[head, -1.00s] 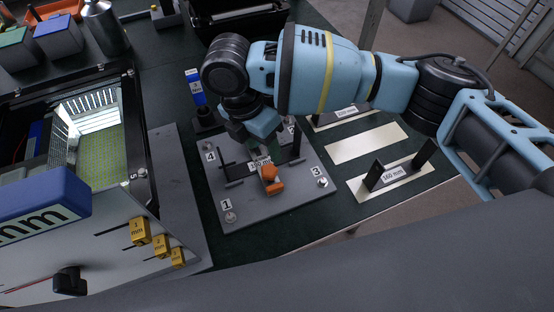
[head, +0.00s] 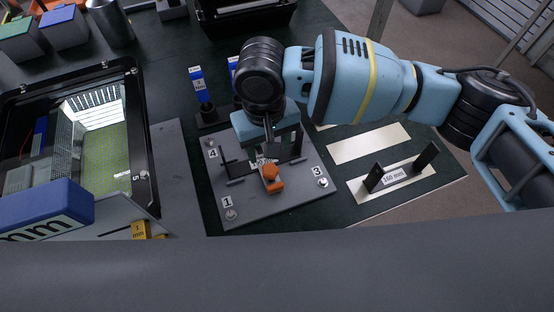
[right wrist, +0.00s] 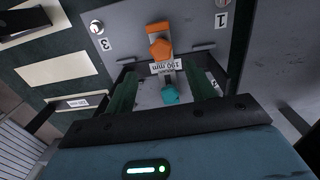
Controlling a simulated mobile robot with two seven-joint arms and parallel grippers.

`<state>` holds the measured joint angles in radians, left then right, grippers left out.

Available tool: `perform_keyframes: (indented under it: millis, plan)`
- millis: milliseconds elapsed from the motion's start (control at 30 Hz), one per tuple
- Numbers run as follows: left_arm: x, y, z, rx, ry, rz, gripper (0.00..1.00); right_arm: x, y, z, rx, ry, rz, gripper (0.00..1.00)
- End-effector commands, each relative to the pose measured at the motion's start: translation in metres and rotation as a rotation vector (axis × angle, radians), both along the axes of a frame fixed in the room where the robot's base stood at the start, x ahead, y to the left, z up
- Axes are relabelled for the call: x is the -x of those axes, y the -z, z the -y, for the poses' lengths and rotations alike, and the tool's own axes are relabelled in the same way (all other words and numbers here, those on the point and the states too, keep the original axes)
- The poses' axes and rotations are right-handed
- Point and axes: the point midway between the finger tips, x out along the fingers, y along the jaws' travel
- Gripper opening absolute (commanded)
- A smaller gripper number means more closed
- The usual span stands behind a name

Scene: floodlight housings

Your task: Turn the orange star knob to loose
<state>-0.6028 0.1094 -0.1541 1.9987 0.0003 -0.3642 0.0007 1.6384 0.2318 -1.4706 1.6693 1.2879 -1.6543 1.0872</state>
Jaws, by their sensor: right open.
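The orange star knob (head: 270,172) sits on an orange clamp block (head: 274,186) on a grey plate (head: 240,207) with numbered corners. In the right wrist view the orange knob (right wrist: 160,48) is at the top centre, beyond the fingertips. A teal knob (right wrist: 171,95) shows there between the fingers, with a 190 mm label (right wrist: 168,67) between the two knobs. My right gripper (head: 274,148) is above the plate, behind the orange knob in the head view. Its fingers (right wrist: 162,70) are apart, with no contact on the orange knob visible. My left gripper is not in view.
An open floodlight housing (head: 148,190) stands at the left, with a large blue mm block (head: 45,207) in front. Blue-topped gauges (head: 198,85) stand behind the plate. A 160 mm fixture (head: 392,180) lies to the right, beside a bare pale strip (head: 368,143).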

Motion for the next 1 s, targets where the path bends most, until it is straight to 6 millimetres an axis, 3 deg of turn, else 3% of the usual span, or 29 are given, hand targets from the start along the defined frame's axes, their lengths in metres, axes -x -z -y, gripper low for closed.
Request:
perform_keyframes:
  millis: [233, 567, 1000]
  plan:
    - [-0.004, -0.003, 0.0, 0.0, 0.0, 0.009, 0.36, 0.006, -0.002, -0.007, -0.023, 0.254, 0.011, 0.55]
    - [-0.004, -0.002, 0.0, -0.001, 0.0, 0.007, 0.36, 0.007, 0.004, -0.007, -0.025, 0.287, 0.01, 0.55]
    - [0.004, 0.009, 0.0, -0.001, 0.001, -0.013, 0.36, 0.007, 0.063, -0.007, -0.023, 0.286, 0.01, 0.55]
